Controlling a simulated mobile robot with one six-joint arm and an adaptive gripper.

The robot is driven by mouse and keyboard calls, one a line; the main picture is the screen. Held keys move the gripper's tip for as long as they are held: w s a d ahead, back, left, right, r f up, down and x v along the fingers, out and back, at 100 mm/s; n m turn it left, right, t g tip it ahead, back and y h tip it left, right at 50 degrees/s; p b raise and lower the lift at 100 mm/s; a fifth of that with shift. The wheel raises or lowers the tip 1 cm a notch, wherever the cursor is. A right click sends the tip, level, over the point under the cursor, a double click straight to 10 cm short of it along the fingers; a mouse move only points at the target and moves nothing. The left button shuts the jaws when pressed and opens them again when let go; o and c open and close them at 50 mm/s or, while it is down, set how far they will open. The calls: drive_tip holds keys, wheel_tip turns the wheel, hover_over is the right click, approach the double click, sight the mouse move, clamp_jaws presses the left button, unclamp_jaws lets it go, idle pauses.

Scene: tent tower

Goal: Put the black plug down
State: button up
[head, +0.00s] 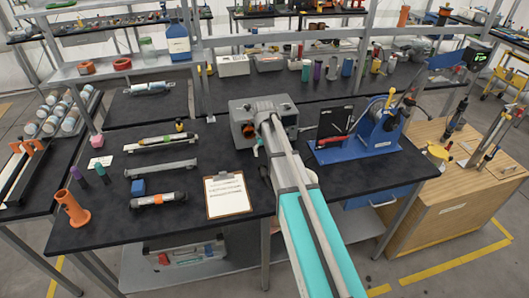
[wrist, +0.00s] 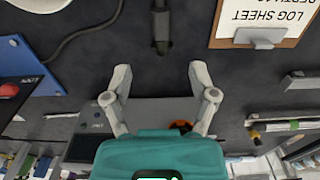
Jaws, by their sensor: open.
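A dark, narrow piece that looks like the black plug (wrist: 161,30) lies on the black table top at the top middle of the wrist view. My gripper (wrist: 159,74) is open, with its two grey fingers spread apart. The plug is beyond the fingertips, roughly in line with the gap between them, and nothing shows between the fingers. In the head view my arm covers most of this spot, and I cannot make out the plug clearly there.
A grey housing (head: 250,112) stands at the table's middle. A clipboard with a log sheet (head: 225,193) lies left of my arm. A blue-based machine (head: 355,147) stands to the right. A dark cable (wrist: 75,37) curves over the table. Bare table shows around the plug.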

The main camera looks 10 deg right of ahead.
idle(0.3)
drive_tip(key=s+a, duration=0.2)
drive_tip(key=s, duration=0.9)
drive_tip(key=s+a, duration=0.2)
drive_tip(key=s, duration=1)
drive_tip(key=shift+s, duration=0.2)
